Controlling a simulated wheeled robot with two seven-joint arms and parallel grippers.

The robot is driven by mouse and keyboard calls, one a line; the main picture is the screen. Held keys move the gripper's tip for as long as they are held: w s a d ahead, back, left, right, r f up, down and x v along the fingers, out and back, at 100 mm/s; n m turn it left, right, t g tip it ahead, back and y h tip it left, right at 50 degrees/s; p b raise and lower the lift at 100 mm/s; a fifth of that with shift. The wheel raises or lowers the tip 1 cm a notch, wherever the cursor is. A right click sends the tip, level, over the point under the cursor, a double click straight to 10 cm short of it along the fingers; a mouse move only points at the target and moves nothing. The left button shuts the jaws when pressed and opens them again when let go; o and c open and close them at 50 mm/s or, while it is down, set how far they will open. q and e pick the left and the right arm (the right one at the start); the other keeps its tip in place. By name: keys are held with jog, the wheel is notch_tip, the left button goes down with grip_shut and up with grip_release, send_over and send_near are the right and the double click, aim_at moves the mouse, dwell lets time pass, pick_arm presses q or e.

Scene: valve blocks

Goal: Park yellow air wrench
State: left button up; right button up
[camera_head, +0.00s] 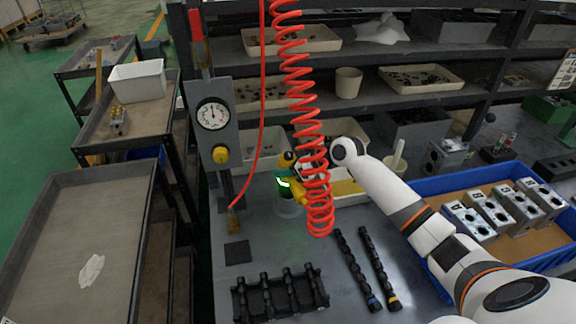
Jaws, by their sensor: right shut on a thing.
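The yellow air wrench (298,192) is in the middle of the camera_head view, partly hidden by a red coiled hose (296,75). It has a yellow body and a green, lit part. My right gripper (303,172) comes in from the right and is shut on the wrench. Its fingers are mostly hidden behind the hose. My left gripper is out of view.
A black rack (279,297) and two dark shafts (368,268) lie on the front of the bench (222,278). A gauge post (212,115) stands left. A blue crate (418,215) with lettered metal blocks is at the right. Shelves with trays stand behind.

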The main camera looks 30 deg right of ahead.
jog(key=shift+w+f+b, duration=0.1)
jog(key=shift+f+b, duration=0.5)
jog(key=shift+f, duration=0.05)
dwell(0.4)
jog(key=o, duration=1.4)
jog(key=shift+o, duration=0.4)
jog(key=shift+s+f, duration=0.2)
jog(key=shift+f, duration=0.15)
jog(key=b+v, duration=0.2)
jog(key=v, duration=1)
jog(key=shift+r, duration=0.25)
